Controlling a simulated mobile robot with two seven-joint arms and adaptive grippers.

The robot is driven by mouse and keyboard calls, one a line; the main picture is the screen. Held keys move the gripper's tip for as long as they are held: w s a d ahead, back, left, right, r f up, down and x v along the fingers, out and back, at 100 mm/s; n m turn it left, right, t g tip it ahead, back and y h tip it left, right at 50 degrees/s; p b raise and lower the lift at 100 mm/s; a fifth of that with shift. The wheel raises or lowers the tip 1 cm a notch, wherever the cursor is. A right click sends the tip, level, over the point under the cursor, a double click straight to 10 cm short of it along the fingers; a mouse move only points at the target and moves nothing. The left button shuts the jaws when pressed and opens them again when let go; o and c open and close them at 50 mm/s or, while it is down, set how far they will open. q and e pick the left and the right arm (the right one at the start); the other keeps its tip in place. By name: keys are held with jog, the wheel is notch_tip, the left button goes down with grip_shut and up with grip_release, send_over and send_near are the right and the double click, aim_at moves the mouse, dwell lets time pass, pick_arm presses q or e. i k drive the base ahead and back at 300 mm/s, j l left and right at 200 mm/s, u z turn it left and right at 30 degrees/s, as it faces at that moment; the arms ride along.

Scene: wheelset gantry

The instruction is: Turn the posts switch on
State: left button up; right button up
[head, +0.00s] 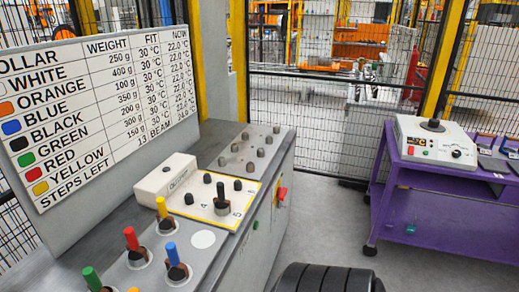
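No label reading "posts" can be made out. A red switch handle (282,193) on a pale, yellowish plate sits on the right side face of the grey console (262,210). Its setting is too small to tell. A small green button or lamp (255,225) is on the same face, lower and nearer. Neither of my grippers is in view.
The console top carries colored-handled pegs (132,240), a white box (166,177), a yellow-edged plate (236,211) with black knobs, and a board of weights (105,95). A purple table (440,210) with a white device (435,140) stands right.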

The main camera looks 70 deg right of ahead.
aim_at(281, 193)
jog(key=z, duration=2.4)
jog(key=i+l+u, duration=0.1)
jog(key=i+l, duration=0.55)
jog(key=l, duration=0.15)
